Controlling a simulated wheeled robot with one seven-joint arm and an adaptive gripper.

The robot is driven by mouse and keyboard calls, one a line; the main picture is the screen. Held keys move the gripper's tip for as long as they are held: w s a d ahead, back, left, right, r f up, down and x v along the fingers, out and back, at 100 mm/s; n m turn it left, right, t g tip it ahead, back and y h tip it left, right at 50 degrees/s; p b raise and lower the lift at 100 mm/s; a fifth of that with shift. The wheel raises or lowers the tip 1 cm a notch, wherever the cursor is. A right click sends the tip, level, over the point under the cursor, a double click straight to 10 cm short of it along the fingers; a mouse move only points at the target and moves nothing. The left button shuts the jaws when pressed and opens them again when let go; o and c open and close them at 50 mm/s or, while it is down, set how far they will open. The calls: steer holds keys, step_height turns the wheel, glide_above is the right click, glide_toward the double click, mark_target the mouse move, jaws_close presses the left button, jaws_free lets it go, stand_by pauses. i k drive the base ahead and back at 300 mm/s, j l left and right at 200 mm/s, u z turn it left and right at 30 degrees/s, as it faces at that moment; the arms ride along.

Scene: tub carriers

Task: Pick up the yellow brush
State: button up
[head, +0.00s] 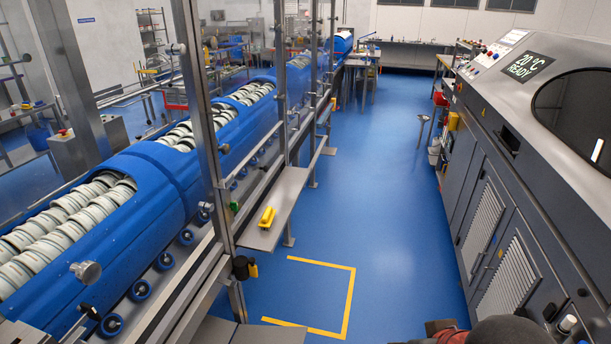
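The yellow brush (267,217) lies on a narrow grey metal shelf (285,192) that runs along the right side of the conveyor frame. Nothing covers it in the head view. It sits near the shelf's near end, apart from anything else. My gripper cannot be made out. Only dark rounded parts with a bit of red show at the bottom edge, and they look like parts of my own arm.
The blue conveyor (165,180) full of pale tubs runs along the left behind metal posts. A dark grey machine (540,150) with a display fills the right. Blue floor (380,200) between them is clear, with a yellow marked corner (349,300) near the front.

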mark_target(266, 220)
steer(key=i+l+z, duration=0.1)
steer(key=i+z, duration=0.25)
steer(key=i, duration=1.2)
steer(key=i+u, duration=0.25)
steer(key=u, duration=0.2)
steer(key=i+l+u, duration=0.15)
steer(key=u, duration=0.3)
steer(key=i+l+u, duration=0.25)
steer(key=u, duration=0.2)
steer(key=i+l+u, duration=0.25)
steer(key=u, duration=0.2)
steer(key=i+l+u, duration=0.2)
steer(key=u, duration=0.25)
steer(key=i+l+u, duration=0.15)
steer(key=l+u, duration=0.25)
steer(key=i+l+u, duration=0.1)
steer(key=l+u, duration=0.2)
steer(key=u, duration=0.15)
steer(key=l+u, duration=0.85)
steer(key=i+j, duration=0.05)
steer(key=j, duration=0.05)
